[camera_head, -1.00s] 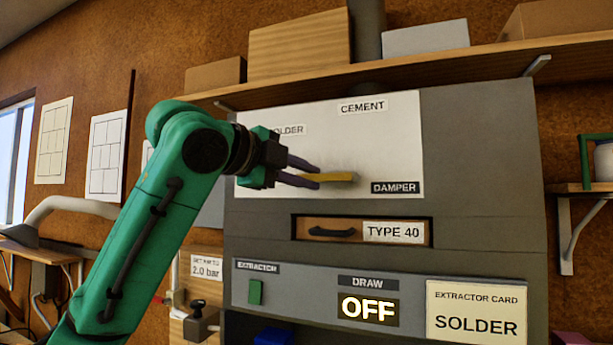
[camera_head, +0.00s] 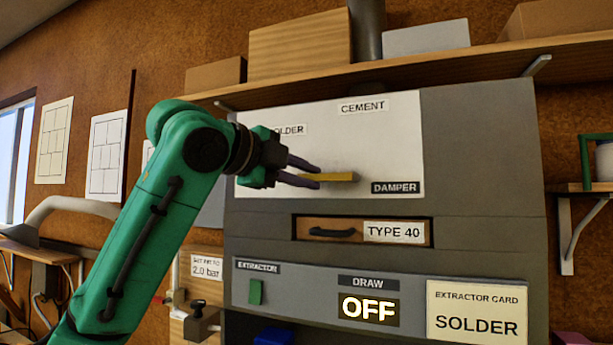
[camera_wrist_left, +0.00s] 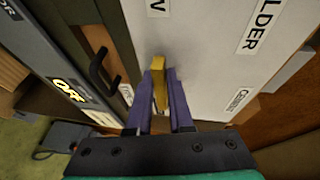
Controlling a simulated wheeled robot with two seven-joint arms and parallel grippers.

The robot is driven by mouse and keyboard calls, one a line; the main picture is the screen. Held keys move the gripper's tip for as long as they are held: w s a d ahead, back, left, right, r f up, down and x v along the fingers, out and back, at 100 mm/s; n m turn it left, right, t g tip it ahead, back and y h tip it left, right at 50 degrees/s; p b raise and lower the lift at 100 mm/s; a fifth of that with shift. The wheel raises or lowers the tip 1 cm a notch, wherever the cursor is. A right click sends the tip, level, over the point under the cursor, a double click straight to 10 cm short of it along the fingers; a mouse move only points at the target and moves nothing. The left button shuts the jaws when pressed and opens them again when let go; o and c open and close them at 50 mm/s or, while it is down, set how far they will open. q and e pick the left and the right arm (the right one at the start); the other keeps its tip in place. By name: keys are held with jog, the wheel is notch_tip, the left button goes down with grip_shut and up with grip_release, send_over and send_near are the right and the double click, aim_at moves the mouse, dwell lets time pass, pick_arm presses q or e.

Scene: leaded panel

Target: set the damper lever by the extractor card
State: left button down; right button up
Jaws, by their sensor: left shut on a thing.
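The damper lever (camera_head: 340,177) is a yellow bar on a white plate (camera_head: 385,140), lying nearly level in the head view. The plate's labels read CEMENT at the top, SOLDER at the upper left, partly covered by my arm, and DAMPER at the lower right. The extractor card (camera_head: 475,311) reads SOLDER. My left gripper (camera_head: 314,176) is shut on the lever's left part. In the left wrist view the lever (camera_wrist_left: 160,92) sits between the two purple fingers (camera_wrist_left: 161,80). My right gripper is not in view.
Below the plate is a drawer (camera_head: 330,232) marked TYPE 40, with a dark handle. A panel (camera_head: 310,292) under it has a green switch (camera_head: 255,292) and a DRAW display (camera_head: 368,308) reading OFF. A shelf (camera_head: 440,70) with boxes runs above.

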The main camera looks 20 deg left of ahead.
pick_arm(q)
jog(key=shift+r, duration=0.1)
jog(key=r+m+y, duration=0.1)
jog(key=d+r+m+y, duration=0.1)
jog(key=m, duration=0.1)
jog(key=shift+r+g, duration=0.35)
jog(key=shift+g, duration=0.05)
jog(key=shift+d+r+m+y, duration=0.45)
jog(key=shift+r+m+y, duration=0.3)
jog(key=shift+m, duration=0.35)
jog(key=shift+d+r+m+g+y, duration=0.25)
jog(key=shift+m+g+y, duration=0.1)
jog(key=shift+m, duration=0.15)
jog(key=c, duration=0.8)
grip_release()
jog(key=shift+d, duration=0.15)
